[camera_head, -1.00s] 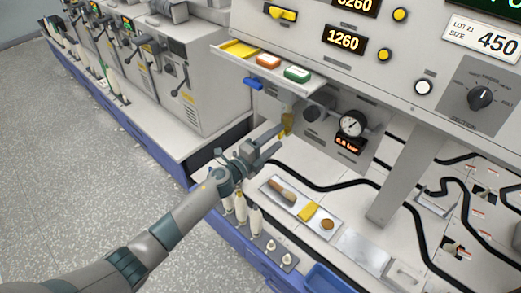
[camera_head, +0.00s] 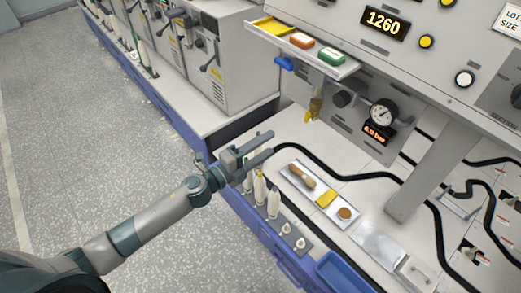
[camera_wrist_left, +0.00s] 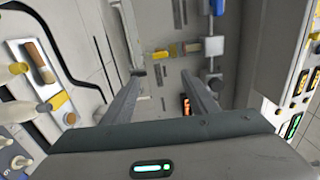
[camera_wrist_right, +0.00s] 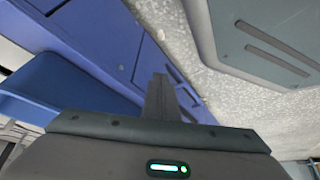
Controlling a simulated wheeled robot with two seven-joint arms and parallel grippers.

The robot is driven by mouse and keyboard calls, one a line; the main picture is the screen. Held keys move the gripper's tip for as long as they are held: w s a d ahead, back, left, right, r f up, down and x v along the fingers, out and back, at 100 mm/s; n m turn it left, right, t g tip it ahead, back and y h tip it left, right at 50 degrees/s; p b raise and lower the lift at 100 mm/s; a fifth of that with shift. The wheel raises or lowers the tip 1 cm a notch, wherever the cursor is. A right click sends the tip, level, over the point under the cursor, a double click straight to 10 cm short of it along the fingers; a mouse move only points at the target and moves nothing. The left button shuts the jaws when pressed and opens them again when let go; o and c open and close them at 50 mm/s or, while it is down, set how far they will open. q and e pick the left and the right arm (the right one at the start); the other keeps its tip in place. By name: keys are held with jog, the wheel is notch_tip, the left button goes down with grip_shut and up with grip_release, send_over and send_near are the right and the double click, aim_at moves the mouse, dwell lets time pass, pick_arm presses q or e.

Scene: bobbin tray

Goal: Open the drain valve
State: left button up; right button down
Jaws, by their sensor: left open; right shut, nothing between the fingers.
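A small amber bowl (camera_head: 316,104) with a yellow piece (camera_head: 309,116) at its lower end hangs under the machine's front panel, left of the gauge. The yellow piece looks like the drain valve's handle; its exact setting is too small to tell. In the left wrist view the yellow piece (camera_wrist_left: 159,54) and the amber bowl (camera_wrist_left: 179,50) lie ahead, between and beyond the fingertips. My left gripper (camera_head: 270,144) is open and empty, lower left of the valve and apart from it. My right gripper (camera_wrist_right: 160,82) is shut and empty, facing blue cabinet fronts.
A pressure gauge (camera_head: 383,113) with a lit 6.0 bar readout (camera_head: 375,133) is right of the valve. A blue handle (camera_head: 284,63) sits under the shelf above. A tray (camera_head: 291,167) with a brush and yellow block, and several bobbins (camera_head: 260,188), stand below on the table.

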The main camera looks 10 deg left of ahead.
pick_arm(q)
jog(key=shift+s+a, duration=0.45)
jog(key=shift+s, duration=0.15)
pick_arm(e)
jog(key=shift+s+d+f, duration=0.15)
jog(key=shift+s+d, duration=0.15)
jog(key=shift+s, duration=0.35)
jog(key=shift+w, duration=0.1)
